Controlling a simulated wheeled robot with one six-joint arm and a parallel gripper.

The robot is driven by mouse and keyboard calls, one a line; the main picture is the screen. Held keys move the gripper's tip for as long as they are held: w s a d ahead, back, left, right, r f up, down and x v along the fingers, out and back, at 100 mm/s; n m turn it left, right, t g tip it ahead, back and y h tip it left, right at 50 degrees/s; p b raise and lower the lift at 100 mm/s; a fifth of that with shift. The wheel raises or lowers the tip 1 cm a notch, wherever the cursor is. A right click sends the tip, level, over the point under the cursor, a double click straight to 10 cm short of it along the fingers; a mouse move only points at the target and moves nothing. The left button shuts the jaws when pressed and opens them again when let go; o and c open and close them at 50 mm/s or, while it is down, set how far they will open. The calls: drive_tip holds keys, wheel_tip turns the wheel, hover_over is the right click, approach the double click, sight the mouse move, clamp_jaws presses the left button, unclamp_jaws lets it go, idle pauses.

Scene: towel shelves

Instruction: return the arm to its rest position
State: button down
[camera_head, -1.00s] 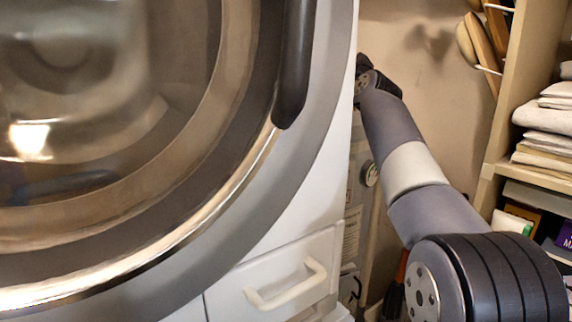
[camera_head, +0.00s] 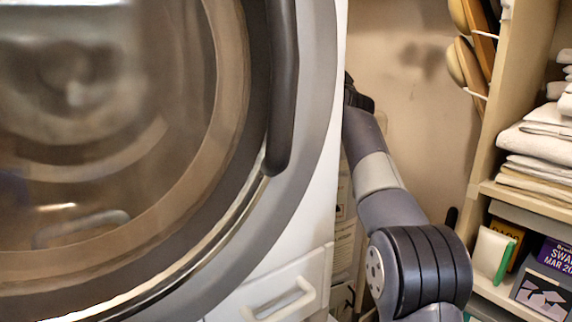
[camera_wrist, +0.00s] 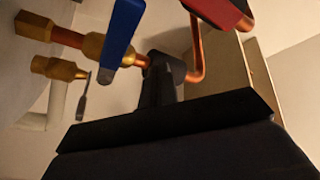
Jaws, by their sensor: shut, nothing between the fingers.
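My arm reaches up along the right side of the washing machine (camera_head: 310,170) in the head view. Its far end is hidden behind the machine's edge, so my gripper does not show there. In the wrist view my gripper (camera_wrist: 163,76) shows as a dark shape above the black wrist housing, with its fingers shut and nothing held. Copper pipes (camera_wrist: 196,60) and brass fittings (camera_wrist: 90,46) lie beyond it, with a blue lever (camera_wrist: 122,32) and a red lever (camera_wrist: 215,12). I cannot tell how far the fingers are from the pipes.
The machine's round door (camera_head: 225,110) fills the left of the head view. A drawer with a white handle (camera_head: 280,305) is below. Shelves (camera_head: 505,100) with folded towels (camera_head: 540,140) and boxes (camera_head: 545,295) stand close on the right, with brushes (camera_head: 465,62) hanging on their side.

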drive_tip(key=p, duration=0.1)
drive_tip(key=d+r+m+p, duration=0.1)
drive_tip(key=shift+w+d+r+p, duration=0.15)
drive_tip(key=shift+w+d+p, duration=0.15)
drive_tip(key=shift+p, duration=0.1)
idle(0.3)
